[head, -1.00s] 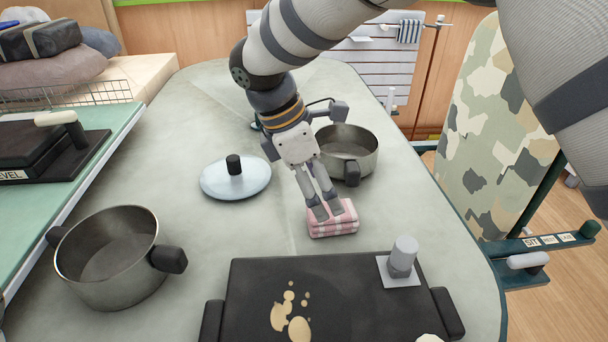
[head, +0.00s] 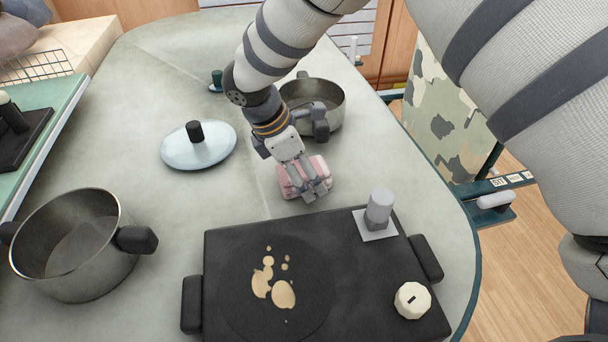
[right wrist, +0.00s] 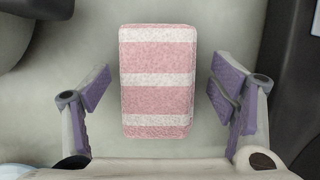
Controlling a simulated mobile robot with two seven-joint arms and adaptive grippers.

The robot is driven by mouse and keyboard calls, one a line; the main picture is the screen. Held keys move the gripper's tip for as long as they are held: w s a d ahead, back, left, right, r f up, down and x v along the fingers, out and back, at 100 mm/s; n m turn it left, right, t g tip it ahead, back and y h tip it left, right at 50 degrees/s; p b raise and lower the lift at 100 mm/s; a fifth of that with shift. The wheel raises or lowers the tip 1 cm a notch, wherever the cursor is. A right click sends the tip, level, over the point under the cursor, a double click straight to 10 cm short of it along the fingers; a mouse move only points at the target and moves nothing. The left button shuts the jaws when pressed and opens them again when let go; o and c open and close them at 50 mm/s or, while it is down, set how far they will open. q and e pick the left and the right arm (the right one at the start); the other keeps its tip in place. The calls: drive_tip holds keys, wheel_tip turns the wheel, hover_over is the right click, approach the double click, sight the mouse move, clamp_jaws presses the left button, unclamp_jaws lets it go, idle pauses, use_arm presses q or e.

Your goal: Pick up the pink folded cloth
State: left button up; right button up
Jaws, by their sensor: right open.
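The pink folded cloth (head: 294,172), with pale stripes, lies on the grey-green table behind the black griddle. My right gripper (head: 312,190) reaches down over it in the head view and partly hides it. In the right wrist view the cloth (right wrist: 158,82) lies between the two purple-padded fingers of the open right gripper (right wrist: 160,90). There is a gap on each side, and the fingers do not appear to touch it. My left gripper is not in view.
A black griddle (head: 222,245) with batter spots, a dial and a grey cylinder stands just in front. A steel pot (head: 320,92) is behind the cloth. A lid (head: 180,152) and another pot (head: 75,265) are to the left. Clear table (head: 205,200) lies between.

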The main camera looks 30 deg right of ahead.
drive_tip(key=shift+f, duration=0.2)
idle(0.6)
drive_tip(key=c, duration=1.2)
